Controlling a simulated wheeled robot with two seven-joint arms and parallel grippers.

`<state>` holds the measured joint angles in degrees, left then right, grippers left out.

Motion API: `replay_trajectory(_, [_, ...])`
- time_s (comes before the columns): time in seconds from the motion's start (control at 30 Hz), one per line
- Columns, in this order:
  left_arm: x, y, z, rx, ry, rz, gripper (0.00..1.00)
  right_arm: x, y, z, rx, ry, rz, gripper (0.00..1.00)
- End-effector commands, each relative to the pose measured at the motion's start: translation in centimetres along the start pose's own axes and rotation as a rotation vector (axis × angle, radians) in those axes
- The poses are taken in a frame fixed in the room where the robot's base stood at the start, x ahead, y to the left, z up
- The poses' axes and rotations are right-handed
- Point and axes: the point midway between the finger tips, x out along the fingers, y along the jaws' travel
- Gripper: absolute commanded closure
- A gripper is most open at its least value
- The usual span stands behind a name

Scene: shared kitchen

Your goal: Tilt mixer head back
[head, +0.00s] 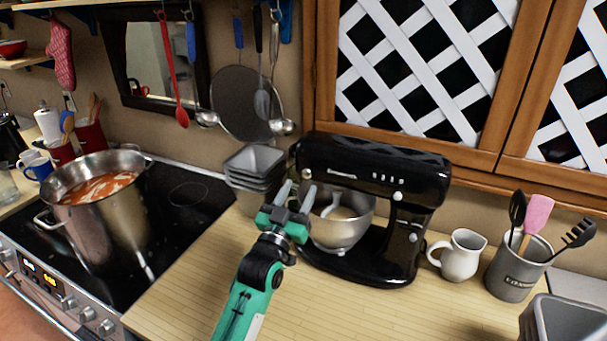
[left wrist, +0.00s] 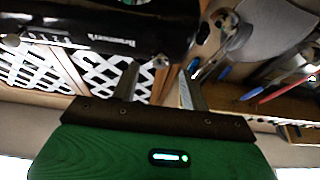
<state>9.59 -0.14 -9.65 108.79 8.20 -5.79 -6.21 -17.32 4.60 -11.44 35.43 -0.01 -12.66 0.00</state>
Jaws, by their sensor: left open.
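The black stand mixer (head: 405,245) stands on the wooden counter, its head (head: 375,170) level over a steel bowl (head: 340,228). My left gripper (head: 296,193) is open and empty, in front of the bowl and just below the head's left end. Its fingers point up toward the head. In the left wrist view the mixer head (left wrist: 100,25) fills the upper left, close to the tips of my open left gripper (left wrist: 158,82). I cannot tell whether they touch. My right gripper is out of view.
A steel pot (head: 103,210) of red soup stands on the black stove at left. Grey stacked containers (head: 254,167) sit behind my gripper. A white pitcher (head: 460,254) and a utensil crock (head: 515,268) stand right of the mixer. The front counter (head: 350,310) is clear.

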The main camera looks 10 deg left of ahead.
Motion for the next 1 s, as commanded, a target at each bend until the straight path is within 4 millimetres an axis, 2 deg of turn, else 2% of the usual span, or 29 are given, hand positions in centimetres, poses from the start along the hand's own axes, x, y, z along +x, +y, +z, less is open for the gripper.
replay_trajectory(0.1, [2.0,0.0,-0.3,-0.001,0.000,0.000,0.55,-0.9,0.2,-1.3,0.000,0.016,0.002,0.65])
replay_trajectory(0.2, [3.0,0.0,-0.2,-0.001,0.001,0.000,0.55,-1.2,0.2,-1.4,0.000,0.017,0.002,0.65])
replay_trajectory(0.6, [3.6,0.0,0.0,0.000,0.000,0.000,0.55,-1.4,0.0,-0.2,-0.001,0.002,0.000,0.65])
replay_trajectory(0.63, [3.6,0.0,0.0,0.000,0.000,0.000,0.57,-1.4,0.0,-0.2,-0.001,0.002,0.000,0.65])
replay_trajectory(0.8, [3.6,0.0,0.0,0.000,0.000,0.000,0.90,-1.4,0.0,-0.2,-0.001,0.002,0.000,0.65])
replay_trajectory(0.87, [3.6,0.0,0.0,0.000,0.000,0.000,1.00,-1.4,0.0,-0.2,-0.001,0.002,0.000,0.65])
replay_trajectory(1.0, [3.6,0.0,0.0,0.001,0.000,0.000,1.00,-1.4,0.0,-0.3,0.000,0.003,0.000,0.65])
